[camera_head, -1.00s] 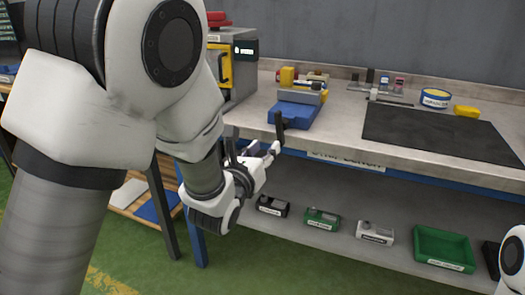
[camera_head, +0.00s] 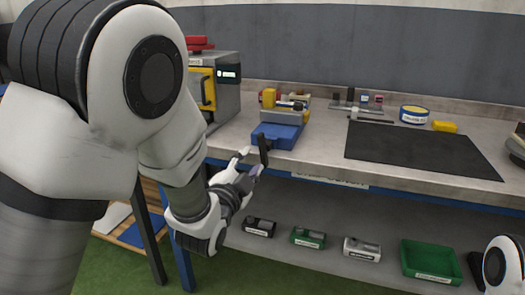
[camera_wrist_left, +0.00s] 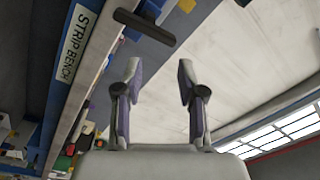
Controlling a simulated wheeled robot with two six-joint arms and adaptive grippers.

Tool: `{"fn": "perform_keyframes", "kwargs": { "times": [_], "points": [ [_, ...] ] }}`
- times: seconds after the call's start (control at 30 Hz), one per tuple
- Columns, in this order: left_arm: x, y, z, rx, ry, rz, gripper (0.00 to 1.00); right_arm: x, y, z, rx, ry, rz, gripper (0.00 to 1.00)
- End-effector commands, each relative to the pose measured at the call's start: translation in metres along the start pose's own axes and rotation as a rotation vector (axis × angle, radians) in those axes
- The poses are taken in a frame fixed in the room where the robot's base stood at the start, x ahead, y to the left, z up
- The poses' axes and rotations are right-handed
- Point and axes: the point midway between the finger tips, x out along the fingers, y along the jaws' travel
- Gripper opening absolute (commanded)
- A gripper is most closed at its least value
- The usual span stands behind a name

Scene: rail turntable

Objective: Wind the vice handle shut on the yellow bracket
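The blue vice (camera_head: 277,136) sits at the bench's front edge, with a grey jaw (camera_head: 288,116) on top. Its dark handle (camera_head: 264,150) hangs upright at the front and shows as a black bar in the left wrist view (camera_wrist_left: 145,27). The yellow bracket (camera_head: 268,97) appears to be the yellow piece behind the jaw; whether the jaws touch it is unclear. My left gripper (camera_head: 250,161) is open and empty, just left of and below the handle. In the left wrist view its fingers (camera_wrist_left: 158,75) are apart, with the bar beyond their tips. My right gripper is out of view.
A grey machine with a yellow door frame (camera_head: 212,88) stands left of the vice. A black mat (camera_head: 420,148) lies on the right.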

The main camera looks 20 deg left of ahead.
Motion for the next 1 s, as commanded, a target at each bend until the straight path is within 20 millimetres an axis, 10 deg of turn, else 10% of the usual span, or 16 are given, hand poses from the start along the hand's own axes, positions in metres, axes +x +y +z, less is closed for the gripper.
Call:
{"fn": "perform_keyframes", "kwargs": {
  "times": [0.33, 1.0],
  "points": [
    [0.024, -0.006, -0.003, -1.125, -0.015, 0.004, 0.4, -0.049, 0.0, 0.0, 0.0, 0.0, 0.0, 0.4],
    [0.1, 0.021, 0.017, -1.115, -0.07, 0.025, 0.4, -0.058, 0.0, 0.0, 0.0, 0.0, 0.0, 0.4]
  ]
}}
